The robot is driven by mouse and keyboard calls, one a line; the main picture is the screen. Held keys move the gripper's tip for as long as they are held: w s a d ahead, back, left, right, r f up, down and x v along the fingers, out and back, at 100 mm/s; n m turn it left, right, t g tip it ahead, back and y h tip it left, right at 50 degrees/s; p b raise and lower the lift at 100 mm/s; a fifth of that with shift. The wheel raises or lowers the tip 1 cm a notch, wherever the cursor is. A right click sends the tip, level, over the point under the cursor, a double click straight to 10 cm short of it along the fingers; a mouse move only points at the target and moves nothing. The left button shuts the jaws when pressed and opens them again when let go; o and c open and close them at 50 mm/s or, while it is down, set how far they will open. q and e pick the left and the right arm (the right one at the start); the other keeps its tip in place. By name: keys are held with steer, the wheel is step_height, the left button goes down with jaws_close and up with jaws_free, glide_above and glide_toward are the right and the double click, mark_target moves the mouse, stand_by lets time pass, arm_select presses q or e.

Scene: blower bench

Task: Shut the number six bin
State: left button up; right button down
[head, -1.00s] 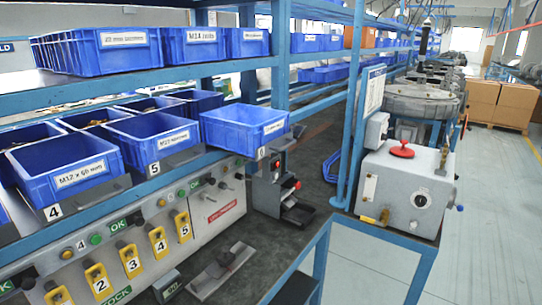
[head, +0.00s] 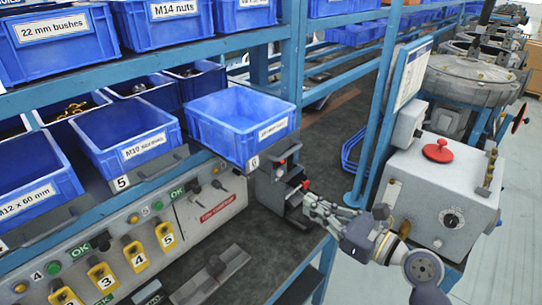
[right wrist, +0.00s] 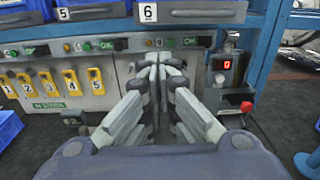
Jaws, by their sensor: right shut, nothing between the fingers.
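The number six bin (head: 235,130) is a blue open-topped bin at the right end of the lower shelf row in the head view. It sticks out in front of the bin beside it. My left gripper is not in view.
The number five bin (head: 125,140) is left of bin six. A grey device with a red button (head: 283,185) stands below bin six, near my right gripper. A blue post (head: 376,110) and a grey machine with a red knob (head: 435,190) are on the right.

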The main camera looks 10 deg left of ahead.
steer(key=w+a+r+p, duration=0.2)
steer(key=w+a, duration=0.5)
steer(key=a, duration=0.5)
steer(key=shift+w+r+y+p, duration=0.15)
steer(key=shift+r+y+p, duration=0.2)
steer(key=shift+p, duration=0.3)
steer(key=shift+f, duration=0.1)
